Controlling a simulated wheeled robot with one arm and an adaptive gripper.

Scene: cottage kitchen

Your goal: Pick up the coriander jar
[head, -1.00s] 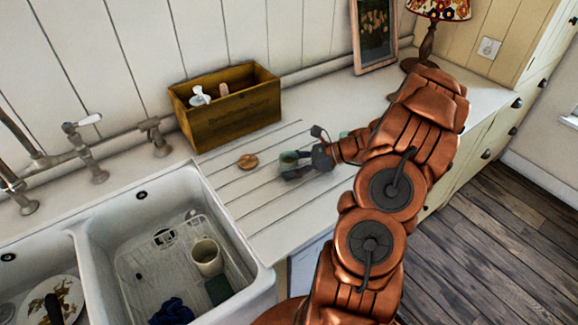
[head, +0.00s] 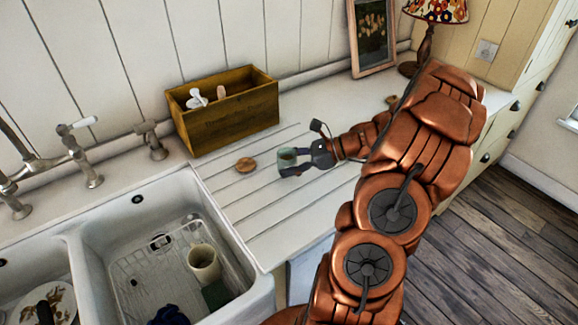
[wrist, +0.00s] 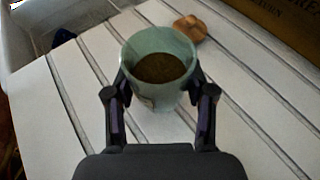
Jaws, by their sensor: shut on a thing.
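The coriander jar is a small pale green open jar (head: 287,157) with brown contents, on or just above the grooved white drainboard; I cannot tell if its base touches. In the wrist view the jar (wrist: 159,62) stands upright between the two fingers, and part of a label shows low on its side. My gripper (head: 299,162) is shut on the jar from the right. In the wrist view my gripper (wrist: 160,92) has one finger against each side of it. The jar's lower part is partly hidden.
A round wooden lid-like piece (head: 246,164) lies on the drainboard left of the jar. A wooden box (head: 228,118) with white-handled items stands behind. The sink (head: 185,210), holding a rack and a cream mug (head: 204,263), is at left. A lamp (head: 428,35) and picture frame (head: 372,40) stand at the back right.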

